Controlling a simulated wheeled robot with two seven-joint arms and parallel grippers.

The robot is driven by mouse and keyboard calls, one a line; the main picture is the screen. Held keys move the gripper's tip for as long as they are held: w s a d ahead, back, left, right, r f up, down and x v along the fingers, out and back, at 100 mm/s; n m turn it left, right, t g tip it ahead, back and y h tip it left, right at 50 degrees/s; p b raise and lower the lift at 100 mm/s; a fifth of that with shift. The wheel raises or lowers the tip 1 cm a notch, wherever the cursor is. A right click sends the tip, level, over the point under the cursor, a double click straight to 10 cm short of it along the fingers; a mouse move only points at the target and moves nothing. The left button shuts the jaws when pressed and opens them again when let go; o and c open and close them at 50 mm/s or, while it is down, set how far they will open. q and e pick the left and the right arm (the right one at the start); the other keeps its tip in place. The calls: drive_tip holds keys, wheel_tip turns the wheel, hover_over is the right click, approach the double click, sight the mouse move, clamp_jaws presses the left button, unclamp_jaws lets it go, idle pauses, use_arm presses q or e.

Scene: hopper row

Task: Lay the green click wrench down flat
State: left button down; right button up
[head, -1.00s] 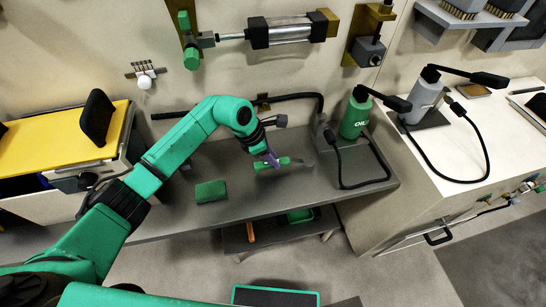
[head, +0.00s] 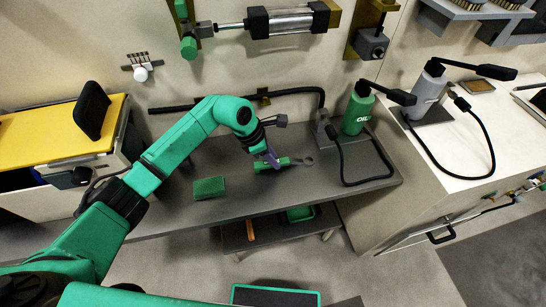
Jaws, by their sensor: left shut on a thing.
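The green click wrench (head: 262,166) shows on the grey bench in the head view, its green handle at the left and its grey head (head: 303,161) pointing right. The wrench looks close to level, at or just above the bench top. I cannot tell whether it touches the surface. The fingers hide part of the handle. My right gripper is not in view.
A green block (head: 209,188) lies on the bench (head: 225,205) left of the wrench. The bench front between block and hose is clear. A lower shelf holds a green tray (head: 300,215).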

use_arm(q)
drive_tip(key=c, duration=0.6)
unclamp_jaws()
drive_tip(key=shift+o, duration=0.2)
drive_tip(key=b+v, duration=0.1)
drive_tip(key=v, duration=0.5)
drive_tip(key=shift+a+r+b, duration=0.15)
drive_tip(key=shift+r+b, duration=0.1)
drive_tip(key=shift+b, duration=0.15)
drive_tip(key=shift+s+a+r, duration=0.1)
drive_tip(key=shift+a+r, duration=0.05)
drive_tip(key=shift+r, duration=0.35)
